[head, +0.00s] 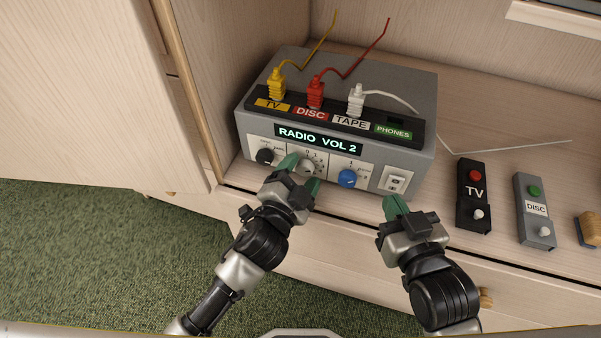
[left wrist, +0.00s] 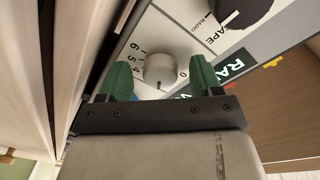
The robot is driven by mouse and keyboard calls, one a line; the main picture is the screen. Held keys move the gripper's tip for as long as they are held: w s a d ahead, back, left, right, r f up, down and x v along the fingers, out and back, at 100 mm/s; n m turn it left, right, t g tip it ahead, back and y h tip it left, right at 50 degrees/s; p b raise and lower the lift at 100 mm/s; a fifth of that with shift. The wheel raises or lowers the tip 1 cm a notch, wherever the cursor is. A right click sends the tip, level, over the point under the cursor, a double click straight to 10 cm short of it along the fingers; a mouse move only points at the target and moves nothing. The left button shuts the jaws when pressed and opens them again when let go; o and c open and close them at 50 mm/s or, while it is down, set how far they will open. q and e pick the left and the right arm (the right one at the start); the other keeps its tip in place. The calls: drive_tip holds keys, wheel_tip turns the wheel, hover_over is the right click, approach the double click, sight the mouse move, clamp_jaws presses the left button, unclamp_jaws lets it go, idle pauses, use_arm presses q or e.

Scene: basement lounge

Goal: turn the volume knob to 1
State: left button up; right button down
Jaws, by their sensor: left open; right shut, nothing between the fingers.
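The grey amplifier box (head: 420,110) stands on the shelf, its lit display (head: 318,139) reading "RADIO VOL 2". Below the display is the grey volume knob (head: 307,167), partly hidden by my left gripper (head: 301,174). In the left wrist view the knob (left wrist: 160,69) shows a dark pointer line and a number scale around it. The left gripper's green fingers (left wrist: 162,80) are open, one on each side of the knob, with a visible gap on both sides. My right gripper (head: 394,206) is shut and empty, in front of the box's lower right corner.
A black knob (head: 264,156) and a blue knob (head: 347,178) flank the volume knob. A white switch (head: 396,182) is at the right. TV (head: 473,197) and DISC (head: 535,210) remotes lie right. Yellow, red and white plugs stand on top. A cabinet door (head: 90,90) is open at left.

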use_arm(q)
drive_tip(key=shift+w+d, duration=0.1)
drive_tip(key=c, duration=0.9)
drive_tip(key=shift+n, duration=1.2)
drive_tip(key=shift+n+p, duration=0.5)
drive_tip(key=shift+n, duration=0.5)
drive_tip(key=shift+f+n+t+p, duration=0.1)
drive_tip(key=shift+n+t+p, duration=0.2)
drive_tip(key=shift+n, duration=0.6)
use_arm(e)
drive_tip(key=shift+s+d+f+g+h, duration=0.25)
drive_tip(key=shift+s+f+g, duration=0.15)
drive_tip(key=shift+f+g, duration=0.35)
drive_tip(key=shift+s+d+f+g+h, duration=0.2)
drive_tip(key=shift+s+f+g, duration=0.25)
drive_tip(key=shift+f+g, duration=0.25)
drive_tip(key=shift+s+d+f+g+h, duration=0.25)
drive_tip(key=shift+s+f+g, duration=0.15)
drive_tip(key=shift+f+g, duration=0.3)
